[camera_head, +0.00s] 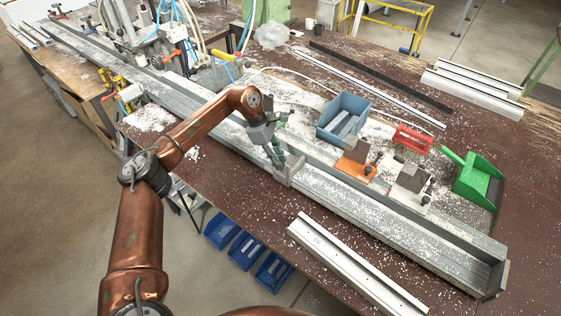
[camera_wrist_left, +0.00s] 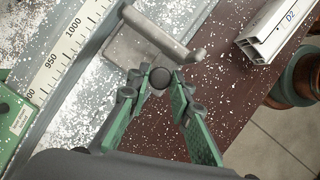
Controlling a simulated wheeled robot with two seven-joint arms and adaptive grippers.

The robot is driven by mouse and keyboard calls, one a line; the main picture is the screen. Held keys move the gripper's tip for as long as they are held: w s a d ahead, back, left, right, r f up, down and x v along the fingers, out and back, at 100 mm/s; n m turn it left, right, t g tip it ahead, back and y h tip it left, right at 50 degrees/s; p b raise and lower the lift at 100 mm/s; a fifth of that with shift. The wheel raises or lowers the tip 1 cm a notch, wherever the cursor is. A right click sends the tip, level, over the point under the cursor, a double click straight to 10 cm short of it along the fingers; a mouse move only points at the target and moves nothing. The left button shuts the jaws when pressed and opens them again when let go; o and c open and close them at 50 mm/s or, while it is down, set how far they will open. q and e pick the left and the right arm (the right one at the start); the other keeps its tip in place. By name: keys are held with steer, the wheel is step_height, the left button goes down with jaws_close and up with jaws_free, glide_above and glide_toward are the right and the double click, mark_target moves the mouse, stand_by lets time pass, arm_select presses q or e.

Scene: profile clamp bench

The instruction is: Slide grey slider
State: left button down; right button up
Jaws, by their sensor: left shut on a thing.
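The grey slider (camera_head: 291,168) is a grey metal bracket on the long grey rail (camera_head: 395,212), near the middle of the bench. In the left wrist view the slider (camera_wrist_left: 135,48) has a flat plate and a bar-like handle. My left gripper (camera_head: 277,161) reaches down to the slider from the left. In the left wrist view my left gripper (camera_wrist_left: 160,88) has its green-padded fingers on both sides of a dark round knob at the slider, shut on it. The exact contact is partly hidden. My right gripper is not in view.
A scale strip (camera_wrist_left: 62,62) runs beside the slider. Right along the rail stand an orange block (camera_head: 352,171) and a grey block (camera_head: 410,184). Behind are a blue bin (camera_head: 325,133) and green dustpan (camera_head: 470,180). A white profile (camera_head: 350,262) lies in front.

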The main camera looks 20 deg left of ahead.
arm_select(q)
steer(key=shift+a, duration=0.1)
steer(key=c, duration=1.7)
jaws_free()
steer(key=shift+c, duration=0.2)
steer(key=v, duration=1.2)
